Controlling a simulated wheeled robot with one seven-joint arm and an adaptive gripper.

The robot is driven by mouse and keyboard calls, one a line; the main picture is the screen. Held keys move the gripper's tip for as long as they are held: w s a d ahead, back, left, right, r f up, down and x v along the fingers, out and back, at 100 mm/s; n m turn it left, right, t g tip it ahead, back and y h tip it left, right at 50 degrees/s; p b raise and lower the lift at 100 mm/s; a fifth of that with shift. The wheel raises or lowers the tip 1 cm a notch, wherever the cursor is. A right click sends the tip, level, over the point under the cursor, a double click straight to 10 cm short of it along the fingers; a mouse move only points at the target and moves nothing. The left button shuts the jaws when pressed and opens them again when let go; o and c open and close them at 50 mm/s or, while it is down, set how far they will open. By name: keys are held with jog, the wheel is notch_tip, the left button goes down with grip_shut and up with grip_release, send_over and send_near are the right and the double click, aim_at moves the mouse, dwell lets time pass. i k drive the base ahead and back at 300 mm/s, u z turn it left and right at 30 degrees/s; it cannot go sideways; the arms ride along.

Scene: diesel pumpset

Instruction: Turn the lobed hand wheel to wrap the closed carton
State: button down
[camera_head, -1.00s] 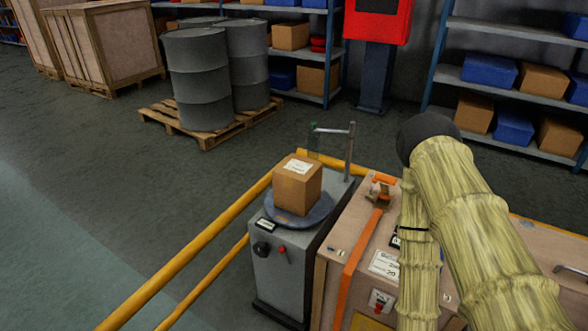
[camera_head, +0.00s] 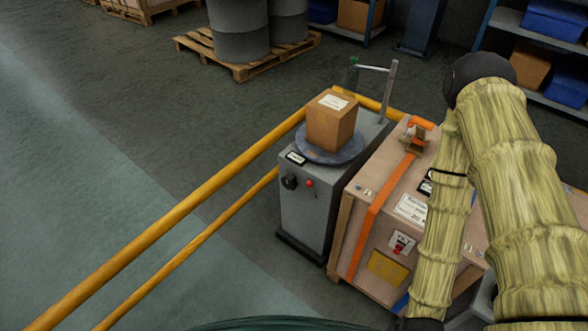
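The closed carton (camera_head: 331,122), brown with a white label on top, sits on the round grey turntable (camera_head: 313,153) of a grey machine (camera_head: 306,212). A small black lobed hand wheel (camera_head: 289,182) is on the machine's front face, left of a red knob (camera_head: 310,184). An upright post with a horizontal arm (camera_head: 388,88) and a green part stands behind the carton. My arm, in a straw-coloured cover, fills the right side, in front of the wooden crate. My gripper does not show. I see no wrap on the carton.
A yellow rail (camera_head: 190,206) runs along the machine's left side and behind it. A wooden crate (camera_head: 386,193) with an orange strap stands close on the machine's right. A pallet (camera_head: 262,66) with drums is at the back. The floor at left is clear.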

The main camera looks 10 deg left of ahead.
aim_at(289, 182)
jog(key=z, duration=1.75)
jog(key=k, duration=1.4)
jog(key=u, duration=1.8)
jog(key=i, duration=0.55)
jog(key=u, duration=0.1)
